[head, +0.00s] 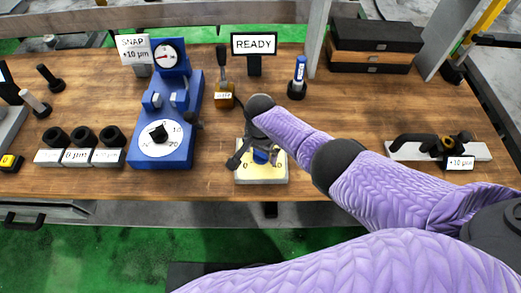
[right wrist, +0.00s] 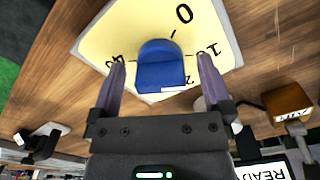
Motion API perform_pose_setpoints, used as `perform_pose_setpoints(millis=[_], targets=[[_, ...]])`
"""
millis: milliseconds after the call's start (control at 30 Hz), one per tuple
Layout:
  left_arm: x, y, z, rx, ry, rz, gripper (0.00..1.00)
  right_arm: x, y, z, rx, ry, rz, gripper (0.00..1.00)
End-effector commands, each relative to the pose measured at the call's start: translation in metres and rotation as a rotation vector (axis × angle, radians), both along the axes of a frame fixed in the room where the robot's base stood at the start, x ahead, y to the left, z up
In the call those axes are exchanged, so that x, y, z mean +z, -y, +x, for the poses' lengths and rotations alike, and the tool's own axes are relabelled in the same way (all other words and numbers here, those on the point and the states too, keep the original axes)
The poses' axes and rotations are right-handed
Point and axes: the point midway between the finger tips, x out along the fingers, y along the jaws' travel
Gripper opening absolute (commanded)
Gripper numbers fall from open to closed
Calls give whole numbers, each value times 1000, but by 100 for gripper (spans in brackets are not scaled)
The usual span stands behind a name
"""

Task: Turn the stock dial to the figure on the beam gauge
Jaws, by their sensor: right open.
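A yellow dial plate (head: 272,175) with a blue knob (head: 261,156) lies on the bench at front centre. In the right wrist view the yellow plate (right wrist: 105,40) shows 0, 10 and 40, and a partly hidden figure starting with 2. The knob (right wrist: 160,65) has a white strip on its edge by that figure. My right gripper (right wrist: 162,75) is open, its fingers on either side of the knob, with gaps; in the head view it is over the plate (head: 256,150). A blue gauge (head: 190,100) has a round indicator and a black-knobbed lower dial. My left gripper is out of view.
A "SNAP +10 µm" sign (head: 134,49) stands by the blue gauge. A "READY" sign (head: 254,43) stands behind the yellow plate. A "+10 µm" label (head: 459,163) is on a fixture at right. Black cylinders (head: 83,136) stand at left. Bare wood lies right of the plate.

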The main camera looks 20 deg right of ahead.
Motion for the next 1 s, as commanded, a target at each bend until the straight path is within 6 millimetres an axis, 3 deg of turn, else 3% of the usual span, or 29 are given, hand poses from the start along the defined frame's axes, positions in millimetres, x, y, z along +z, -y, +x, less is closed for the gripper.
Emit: perform_pose_setpoints(millis=[200,400,1000], targets=[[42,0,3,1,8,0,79,57,0,1,0,4,1,100],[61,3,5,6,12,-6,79,93,0,1,0,3,0,100],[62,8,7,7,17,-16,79,98,0,0,-1,1,-1,100]])
